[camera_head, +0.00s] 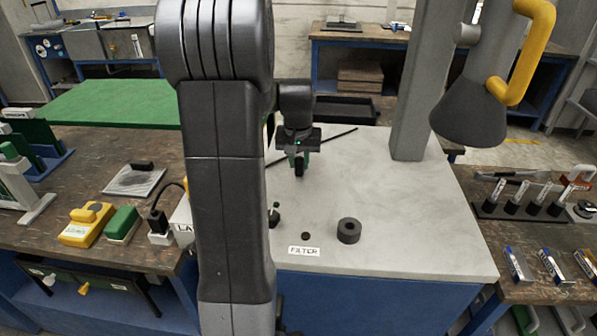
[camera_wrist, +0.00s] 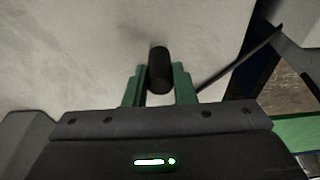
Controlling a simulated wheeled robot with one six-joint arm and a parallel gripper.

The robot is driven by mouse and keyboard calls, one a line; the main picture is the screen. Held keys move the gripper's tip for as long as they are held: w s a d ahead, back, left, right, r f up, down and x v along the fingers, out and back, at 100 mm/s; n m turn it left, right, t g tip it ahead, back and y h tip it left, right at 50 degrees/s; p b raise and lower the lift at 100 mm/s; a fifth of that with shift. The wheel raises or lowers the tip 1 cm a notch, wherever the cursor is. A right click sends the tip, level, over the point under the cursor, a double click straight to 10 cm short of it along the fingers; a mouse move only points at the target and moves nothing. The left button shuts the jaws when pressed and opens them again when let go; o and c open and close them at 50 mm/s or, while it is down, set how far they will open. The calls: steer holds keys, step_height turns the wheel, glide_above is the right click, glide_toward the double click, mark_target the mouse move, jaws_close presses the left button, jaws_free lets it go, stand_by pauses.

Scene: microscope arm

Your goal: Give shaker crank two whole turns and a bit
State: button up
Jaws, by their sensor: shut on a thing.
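My gripper (camera_head: 299,160) is above the pale bench top, beyond the upright part of my arm. Its green fingers (camera_wrist: 158,82) are shut on an upright-looking black cylindrical grip (camera_wrist: 159,66), which I take for the handle of the shaker crank. The grip's dark end shows below the fingers in the head view (camera_head: 299,170). The rest of the crank and the shaker body cannot be made out; my arm hides part of the bench there.
A dark ring (camera_head: 348,231) and a "FILTER" label (camera_head: 304,251) are near the bench's front. A small dark knobbed thing (camera_head: 274,214) is partly behind my arm. A grey column (camera_head: 411,90) and a lamp-like cone (camera_head: 470,108) rise at the right. The bench's right front is clear.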

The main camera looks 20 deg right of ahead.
steer(key=o, duration=0.6)
steer(key=shift+r, duration=0.1)
step_height(320, 180, up, 8)
steer(key=p, duration=0.6)
steer(key=shift+d, duration=0.15)
